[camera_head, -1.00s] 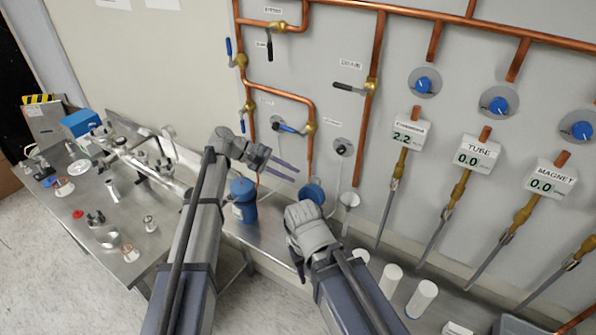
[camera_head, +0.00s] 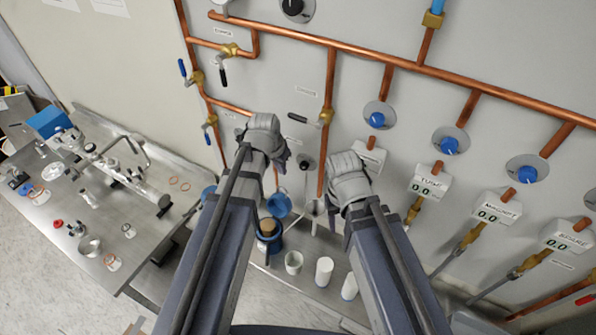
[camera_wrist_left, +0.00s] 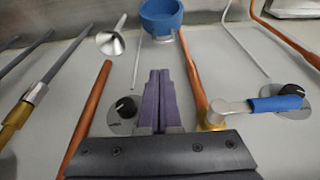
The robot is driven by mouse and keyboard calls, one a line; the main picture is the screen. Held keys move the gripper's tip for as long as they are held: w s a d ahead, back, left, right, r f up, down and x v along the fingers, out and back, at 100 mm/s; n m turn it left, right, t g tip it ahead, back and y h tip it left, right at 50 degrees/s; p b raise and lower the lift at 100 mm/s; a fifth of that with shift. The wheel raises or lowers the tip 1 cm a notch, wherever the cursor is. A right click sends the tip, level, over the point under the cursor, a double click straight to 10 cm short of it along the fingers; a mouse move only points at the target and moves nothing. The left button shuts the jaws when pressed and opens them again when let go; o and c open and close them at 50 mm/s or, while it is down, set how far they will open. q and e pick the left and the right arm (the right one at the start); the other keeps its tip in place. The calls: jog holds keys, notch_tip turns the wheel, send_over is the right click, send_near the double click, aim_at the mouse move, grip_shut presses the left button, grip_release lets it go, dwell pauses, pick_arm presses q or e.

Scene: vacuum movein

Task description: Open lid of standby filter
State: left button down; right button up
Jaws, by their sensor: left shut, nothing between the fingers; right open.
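A blue canister (camera_head: 268,243) stands on the bench below the wall pipes, with a tan round top showing and no cover over it. A round blue lid-like part (camera_head: 279,205) is tilted up just behind it; I cannot tell whether they are joined. This part looks like the blue bowl shape (camera_wrist_left: 161,18) in the left wrist view. My left gripper (camera_wrist_left: 160,100) is shut and empty, apart from the blue part. In the head view my left gripper (camera_head: 272,150) is above the canister near the wall. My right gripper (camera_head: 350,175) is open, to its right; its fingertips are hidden.
Another blue body (camera_head: 208,193) shows partly behind my left arm. A blue-handled valve (camera_wrist_left: 275,103) is close to the right of the left fingers. White cups (camera_head: 293,262) stand on the bench. A metal table (camera_head: 80,210) with parts is at left.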

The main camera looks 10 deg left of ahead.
pick_arm(q)
jog(key=shift+s+f, duration=0.1)
jog(key=shift+s, duration=0.05)
jog(key=b+x, duration=0.9)
jog(key=x, duration=0.1)
jog(key=shift+b, duration=0.4)
